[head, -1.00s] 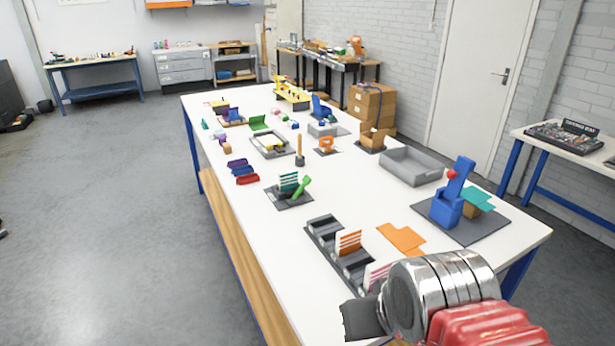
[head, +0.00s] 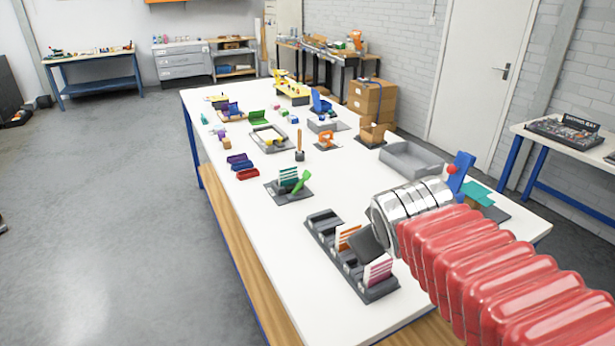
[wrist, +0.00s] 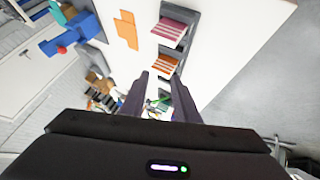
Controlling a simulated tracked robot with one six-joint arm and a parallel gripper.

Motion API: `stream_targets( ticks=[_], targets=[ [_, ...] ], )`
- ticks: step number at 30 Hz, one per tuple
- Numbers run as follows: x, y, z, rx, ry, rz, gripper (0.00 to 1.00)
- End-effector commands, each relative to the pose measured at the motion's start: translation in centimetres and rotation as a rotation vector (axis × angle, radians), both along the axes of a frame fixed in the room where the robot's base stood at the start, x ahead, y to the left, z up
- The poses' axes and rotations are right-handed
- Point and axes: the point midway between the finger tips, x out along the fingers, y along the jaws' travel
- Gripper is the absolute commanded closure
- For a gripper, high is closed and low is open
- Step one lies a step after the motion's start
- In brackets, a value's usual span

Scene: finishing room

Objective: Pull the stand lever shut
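A small stand (head: 283,190) on a dark base holds teal-striped cards near the middle of the table in the head view. A bright green lever (head: 301,181) leans up and to the right beside the cards. In the wrist view, a little green shows between my fingers, too small to make out. My gripper (wrist: 163,92) is open, its two dark fingers apart with nothing held. In the head view, my gripper's dark body (head: 366,246) hangs over the card rack, apart from the green lever; its fingertips are hard to see there.
A dark rack (head: 322,232) with orange and pink striped cards lies below my gripper. A blue fixture with an upright arm (head: 461,170) and red ball is partly hidden by my arm. A grey tray (head: 412,160) is behind. The table's left front is clear.

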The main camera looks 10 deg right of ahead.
Motion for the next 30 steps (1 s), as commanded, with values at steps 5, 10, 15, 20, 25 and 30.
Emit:
stream_targets(
  ticks=[5,10,15,20,25,30],
  targets=[
    [6.4,-2.3,2.1,-0.204,-0.069,0.14,0.72],
    [12.3,-3.9,3.6,-0.401,-0.127,0.287,0.72],
    [17.9,-4.8,4.5,-0.594,-0.18,0.444,0.72],
    [22.8,-5.1,4.5,-0.759,-0.225,0.601,0.72],
    [27.5,-5.1,3.8,-0.947,-0.277,0.767,0.72],
    [31.4,-4.6,1.9,-1.118,-0.333,0.949,0.72]
  ],
)
